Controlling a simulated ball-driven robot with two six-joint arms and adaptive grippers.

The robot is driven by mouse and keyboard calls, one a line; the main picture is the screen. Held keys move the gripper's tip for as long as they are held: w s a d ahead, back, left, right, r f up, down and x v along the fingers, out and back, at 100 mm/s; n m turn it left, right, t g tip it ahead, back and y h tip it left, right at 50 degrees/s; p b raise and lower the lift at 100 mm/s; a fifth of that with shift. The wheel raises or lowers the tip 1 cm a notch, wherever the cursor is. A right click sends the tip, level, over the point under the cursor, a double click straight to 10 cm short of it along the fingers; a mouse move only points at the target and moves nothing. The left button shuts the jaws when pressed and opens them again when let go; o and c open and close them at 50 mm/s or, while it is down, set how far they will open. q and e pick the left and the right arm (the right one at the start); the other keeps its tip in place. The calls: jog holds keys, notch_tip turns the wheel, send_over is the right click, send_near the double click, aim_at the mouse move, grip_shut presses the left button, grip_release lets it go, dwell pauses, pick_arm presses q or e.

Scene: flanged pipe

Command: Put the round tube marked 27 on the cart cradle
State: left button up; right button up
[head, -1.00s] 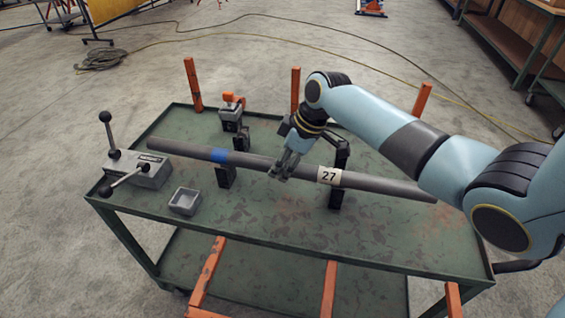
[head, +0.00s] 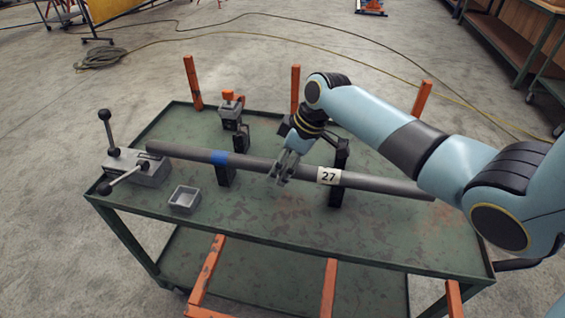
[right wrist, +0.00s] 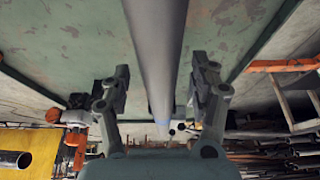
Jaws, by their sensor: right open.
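The round tube (head: 259,163) is grey, with a white label reading 27 and a blue band. It lies across two black cradle supports, the left one (head: 224,172) near the blue band and the right one (head: 339,170) by the label. My right gripper (head: 279,178) is at the tube between the band and the label. In the right wrist view the tube (right wrist: 157,60) runs between the two spread fingers (right wrist: 158,105), with a gap on each side. The gripper is open. My left gripper is not in view.
The green cart (head: 265,225) carries a grey lever box (head: 142,168) at the left, a small grey tray (head: 184,199) in front, and an orange-topped clamp (head: 231,105) behind. Orange posts (head: 193,83) rise along the back edge. The front right top is clear.

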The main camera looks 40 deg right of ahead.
jog(key=shift+s, duration=0.1)
jog(key=v, duration=1.2)
jog(key=shift+f, duration=0.1)
